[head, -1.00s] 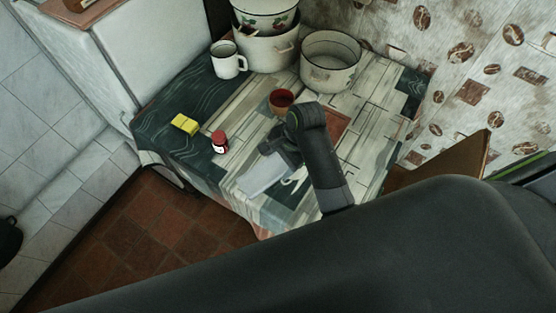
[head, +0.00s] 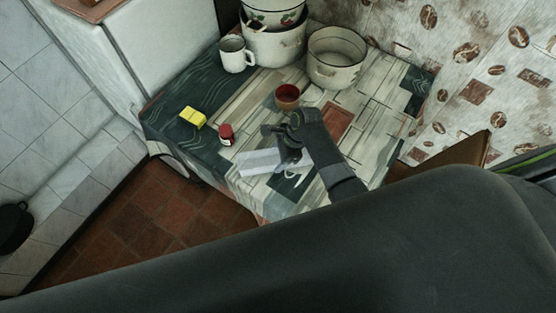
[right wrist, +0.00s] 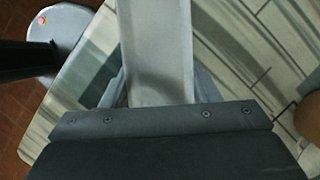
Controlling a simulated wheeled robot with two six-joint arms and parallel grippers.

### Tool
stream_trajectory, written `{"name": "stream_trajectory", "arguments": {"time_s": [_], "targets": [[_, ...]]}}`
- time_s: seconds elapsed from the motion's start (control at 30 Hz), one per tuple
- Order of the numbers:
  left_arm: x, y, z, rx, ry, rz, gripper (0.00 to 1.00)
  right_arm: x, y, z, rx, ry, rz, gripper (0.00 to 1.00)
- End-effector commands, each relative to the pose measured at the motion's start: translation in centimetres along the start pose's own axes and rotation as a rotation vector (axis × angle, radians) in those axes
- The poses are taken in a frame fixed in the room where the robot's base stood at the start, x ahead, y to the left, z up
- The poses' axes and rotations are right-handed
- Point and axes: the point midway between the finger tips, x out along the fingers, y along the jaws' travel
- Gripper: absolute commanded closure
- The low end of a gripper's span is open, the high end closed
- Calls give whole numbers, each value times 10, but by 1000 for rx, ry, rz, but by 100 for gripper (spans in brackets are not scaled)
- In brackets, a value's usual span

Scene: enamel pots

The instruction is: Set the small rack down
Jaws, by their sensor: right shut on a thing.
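The small rack (head: 258,162) is a pale grey, flat, long piece near the front edge of the table (head: 229,174) in the head view. My right gripper (head: 284,147) is shut on it, and the dark wrist covers part of it. In the right wrist view the rack (right wrist: 156,50) runs straight out from the gripper as a pale panel. I cannot tell whether it touches the tabletop or hangs just above it. My left gripper is not in view.
A red jar (head: 226,134) stands close left of the rack, with a yellow block (head: 192,118) farther left. A brown-red cup (head: 287,96) is behind the gripper. A white mug (head: 236,55) and enamel pots (head: 335,62) stand at the back.

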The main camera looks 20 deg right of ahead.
Motion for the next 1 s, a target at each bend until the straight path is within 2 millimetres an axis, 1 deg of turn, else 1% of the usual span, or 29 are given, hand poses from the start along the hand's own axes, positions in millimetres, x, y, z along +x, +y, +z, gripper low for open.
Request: {"name": "stream_trajectory", "arguments": {"time_s": [0.1,0.23,0.67,0.7,0.83,1.0], "targets": [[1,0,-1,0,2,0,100,15,0,-6,1,1,3,71],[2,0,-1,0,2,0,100,26,0,-11,0,0,0,71],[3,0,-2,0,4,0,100,32,0,-13,0,0,0,71],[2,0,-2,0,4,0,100,31,0,-13,0,0,0,40],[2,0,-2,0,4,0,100,31,0,-13,0,1,1,23],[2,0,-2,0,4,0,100,31,0,-13,0,1,1,23]]}}
